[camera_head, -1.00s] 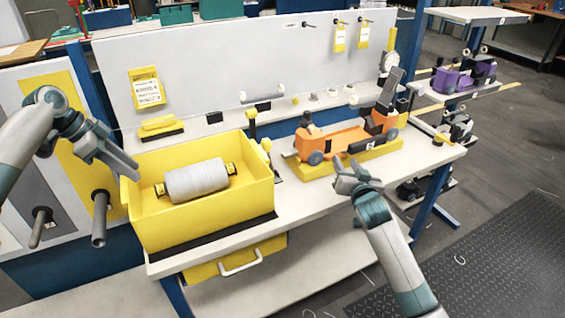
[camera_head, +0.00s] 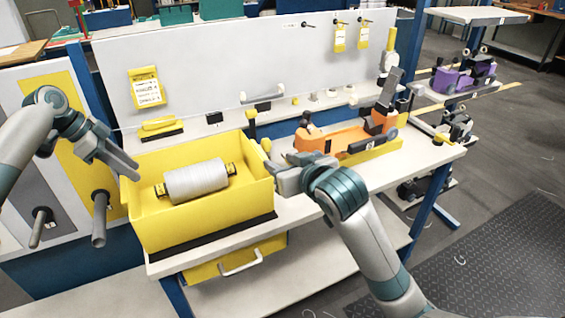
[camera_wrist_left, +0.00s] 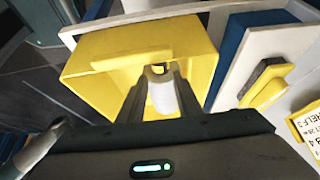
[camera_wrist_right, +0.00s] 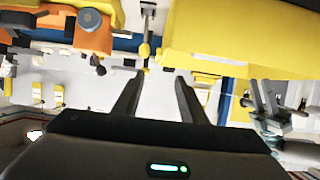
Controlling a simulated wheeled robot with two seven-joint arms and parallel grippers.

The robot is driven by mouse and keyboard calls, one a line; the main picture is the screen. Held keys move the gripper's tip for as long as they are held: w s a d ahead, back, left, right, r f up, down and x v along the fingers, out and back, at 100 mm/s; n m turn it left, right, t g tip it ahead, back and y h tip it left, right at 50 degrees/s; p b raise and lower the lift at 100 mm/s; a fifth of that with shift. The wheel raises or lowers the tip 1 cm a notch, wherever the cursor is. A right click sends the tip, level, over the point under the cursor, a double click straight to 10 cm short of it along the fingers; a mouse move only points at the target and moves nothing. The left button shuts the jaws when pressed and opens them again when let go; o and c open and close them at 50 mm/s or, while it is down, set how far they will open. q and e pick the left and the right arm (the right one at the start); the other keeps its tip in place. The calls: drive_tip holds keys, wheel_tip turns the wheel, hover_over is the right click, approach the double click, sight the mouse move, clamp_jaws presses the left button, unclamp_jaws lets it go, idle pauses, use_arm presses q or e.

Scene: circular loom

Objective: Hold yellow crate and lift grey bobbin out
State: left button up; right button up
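The yellow crate (camera_head: 205,222) stands on the bench's left part. The grey bobbin (camera_head: 197,180), with dark and yellow ends, lies sideways inside it. My left gripper (camera_head: 134,168) is open over the crate's left rim, apart from the bobbin. The left wrist view shows the crate (camera_wrist_left: 90,68) and part of the bobbin (camera_wrist_left: 162,95) beyond the parted fingers. My right gripper (camera_head: 276,172) is open beside the crate's right end. In the right wrist view its fingers are parted and empty, with the crate (camera_wrist_right: 235,40) at upper right. I cannot tell whether it touches the crate.
An orange model vehicle (camera_head: 335,140) on a yellow base stands right of my right gripper. A yellow-headed lever (camera_head: 252,122) rises behind the crate. Two pegs (camera_head: 100,205) stick out at left. A handled drawer (camera_head: 240,262) sits below the bench top.

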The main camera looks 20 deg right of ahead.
sight(259, 151)
drive_tip(key=x, duration=1.7)
drive_tip(key=shift+w+f, duration=0.1)
drive_tip(key=shift+w, duration=0.1)
clamp_jaws()
